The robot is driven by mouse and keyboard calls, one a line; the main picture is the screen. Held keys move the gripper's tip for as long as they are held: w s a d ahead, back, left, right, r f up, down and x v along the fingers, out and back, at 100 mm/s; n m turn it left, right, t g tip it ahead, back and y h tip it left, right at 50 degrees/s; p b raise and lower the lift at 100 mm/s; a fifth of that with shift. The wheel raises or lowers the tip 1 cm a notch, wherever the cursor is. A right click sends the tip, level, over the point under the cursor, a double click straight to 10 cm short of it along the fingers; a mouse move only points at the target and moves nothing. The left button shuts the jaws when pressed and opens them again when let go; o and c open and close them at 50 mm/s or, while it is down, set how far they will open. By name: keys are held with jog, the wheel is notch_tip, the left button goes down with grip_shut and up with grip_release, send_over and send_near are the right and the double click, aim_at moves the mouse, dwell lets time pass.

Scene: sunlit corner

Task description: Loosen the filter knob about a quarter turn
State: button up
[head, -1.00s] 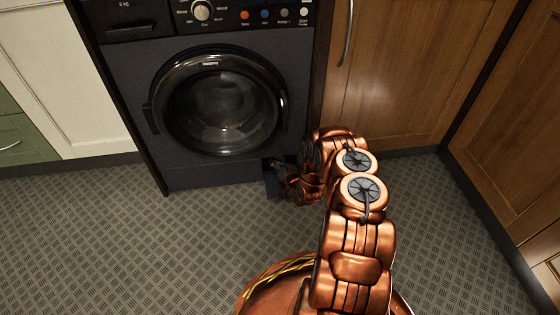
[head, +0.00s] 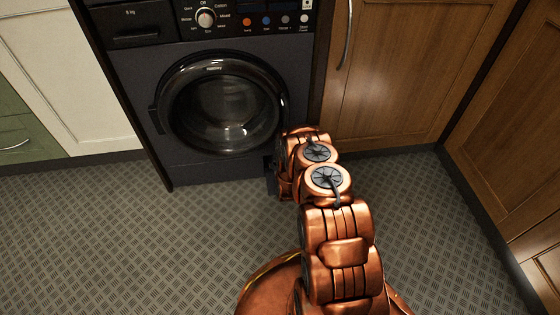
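The dark washing machine (head: 190,166) stands against the back, its round door (head: 223,104) shut. The filter knob cannot be seen; my copper arm covers the machine's lower right corner. A small dark piece (head: 269,170) shows at that corner, beside the end of my arm; I cannot tell what it is. My arm reaches forward and low to this corner. My gripper's fingers are hidden behind the arm's own links, so neither their opening nor any contact shows.
A wooden cabinet (head: 395,80) stands close on the machine's right, with another along the right side. A white cabinet (head: 70,85) and green drawers (head: 22,135) are on the left. The patterned floor (head: 150,240) is clear in front.

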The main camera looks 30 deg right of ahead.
jog(key=shift+d, duration=0.1)
jog(key=o, duration=1.1)
jog(key=shift+c, duration=0.2)
jog(key=v, duration=1.2)
